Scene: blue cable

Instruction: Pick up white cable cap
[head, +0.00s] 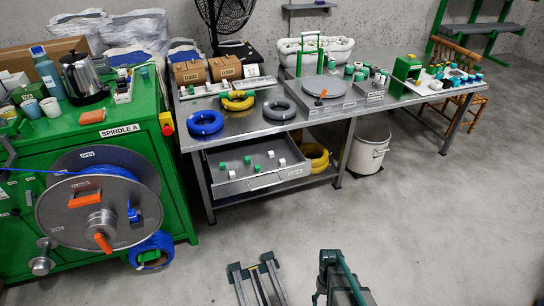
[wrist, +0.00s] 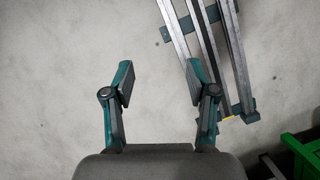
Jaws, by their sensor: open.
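More small white and green caps (head: 378,74) stand on the tabletop. I cannot tell which cap is the white cable cap. My gripper (wrist: 159,82) is open and empty in the wrist view, over bare floor, with no cap near its fingers. In the head view my arm is at the bottom edge, well away from the table.
The steel table (head: 310,118) holds blue (head: 206,123), yellow (head: 238,101) and dark (head: 279,110) cable coils. A green cabinet with a large spool (head: 100,215) stands at left. A white bucket (head: 369,148) is under the table.

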